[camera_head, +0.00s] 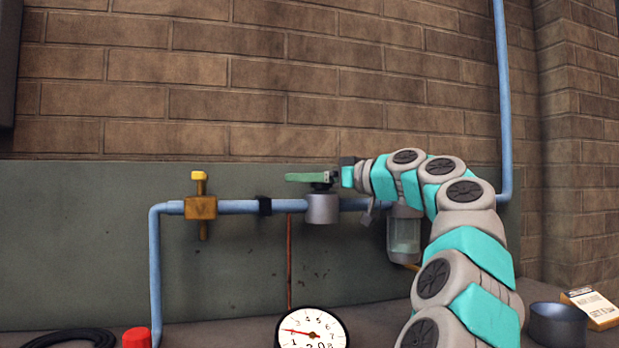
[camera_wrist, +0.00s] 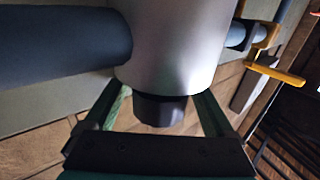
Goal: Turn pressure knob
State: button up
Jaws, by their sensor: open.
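The pressure knob is a dark, faceted cap on the silver regulator body (camera_head: 322,208), which sits in the blue pipe run. In the wrist view the knob (camera_wrist: 160,110) projects from the silver body (camera_wrist: 175,45). My gripper (camera_head: 308,177) reaches in from the right, with its green fingers level at the knob's height, just above the silver body. In the wrist view my gripper (camera_wrist: 165,98) is open, with one finger on each side of the knob. Narrow gaps show between knob and fingers. The fingers partly hide the knob in the head view.
A brass valve (camera_head: 200,207) with a yellow handle is on the pipe to the left. A clear bowl (camera_head: 405,235) hangs right of the regulator, beside my arm. A round gauge (camera_head: 312,329), red cap (camera_head: 136,337), black hose (camera_head: 70,338) and metal cup (camera_head: 557,325) are below.

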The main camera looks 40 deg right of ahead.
jog(key=c, duration=1.4)
jog(key=shift+f+h+b, duration=0.15)
jog(key=shift+h+b, duration=0.15)
jog(key=shift+b, duration=0.25)
